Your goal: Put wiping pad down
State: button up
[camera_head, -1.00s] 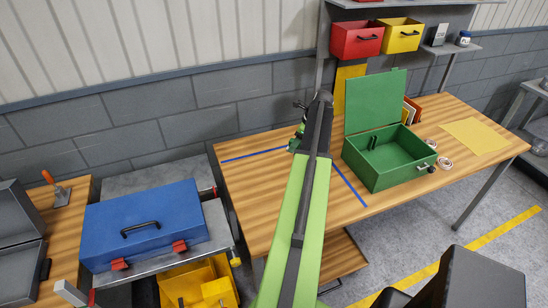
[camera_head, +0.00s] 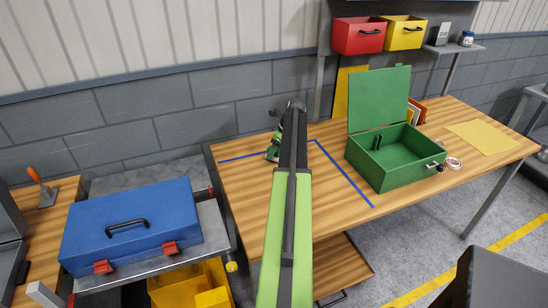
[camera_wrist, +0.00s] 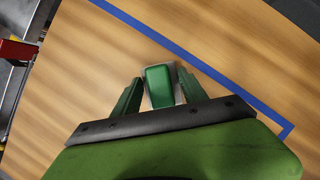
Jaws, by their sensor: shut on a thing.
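The wiping pad (camera_wrist: 159,86), a green block with a pale edge, sits between the two green fingers of my gripper (camera_wrist: 160,94) in the wrist view. The gripper is shut on it. The wooden tabletop with blue tape lines shows beneath. In the head view my gripper (camera_head: 273,147) is over the left part of the workbench (camera_head: 250,188), near the corner of the blue tape (camera_head: 345,173). My arm hides most of the gripper and pad there. I cannot tell whether the pad touches the tabletop.
An open green box (camera_head: 392,165) stands on the bench to the right, with tape rolls (camera_head: 453,163) and a yellow sheet (camera_head: 482,137) beyond. A blue toolbox (camera_head: 130,225) sits on a lower metal surface at left. Red (camera_head: 358,36) and yellow (camera_head: 404,33) bins are above. The taped area looks clear.

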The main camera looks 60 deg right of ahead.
jog(key=shift+f, duration=0.45)
jog(key=o, duration=1.2)
jog(key=shift+s+r+p, duration=0.1)
jog(key=shift+r+p, duration=0.35)
jog(key=shift+p, duration=0.1)
jog(key=p+v, duration=1)
jog(key=v, duration=0.1)
jog(key=shift+s+r, duration=0.1)
jog(key=shift+r, duration=0.05)
jog(key=shift+p, duration=0.3)
